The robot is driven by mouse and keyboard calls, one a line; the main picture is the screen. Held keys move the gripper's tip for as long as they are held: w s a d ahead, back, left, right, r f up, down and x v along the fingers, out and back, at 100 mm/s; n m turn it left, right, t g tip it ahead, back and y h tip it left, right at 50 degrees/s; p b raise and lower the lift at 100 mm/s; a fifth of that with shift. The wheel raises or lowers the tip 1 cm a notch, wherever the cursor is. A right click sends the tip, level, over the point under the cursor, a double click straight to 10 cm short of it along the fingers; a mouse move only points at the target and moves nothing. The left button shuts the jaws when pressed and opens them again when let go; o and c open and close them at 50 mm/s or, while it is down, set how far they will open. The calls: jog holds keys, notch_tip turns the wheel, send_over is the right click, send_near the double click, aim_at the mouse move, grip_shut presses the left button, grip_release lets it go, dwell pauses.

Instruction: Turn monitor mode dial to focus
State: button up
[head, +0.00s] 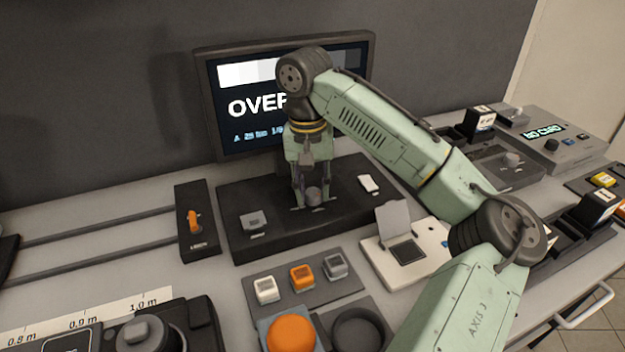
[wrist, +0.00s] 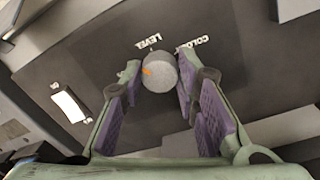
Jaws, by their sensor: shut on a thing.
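The mode dial (wrist: 160,72) is a round grey knob with an orange pointer mark, on the dark panel (head: 240,243) below the monitor (head: 291,97). In the head view my gripper (head: 312,198) reaches straight down to the dial (head: 314,194). The monitor shows text beginning "OVER", the rest hidden by my arm.
On the same panel are a grey switch (head: 254,221) at left and a white rocker (head: 369,184) at right. An orange-handled lever (head: 194,221) stands left of the panel. White, orange and grey buttons (head: 302,277) lie in front. A white device with paper (head: 405,252) is at right.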

aim_at(310, 193)
jog(key=n, duration=0.3)
jog(key=shift+n, duration=2.1)
jog(key=o, duration=1.2)
jog(key=shift+c, duration=0.2)
notch_tip(310, 193, up, 12)
jog(key=shift+s+a, duration=0.2)
jog(key=shift+a, duration=0.05)
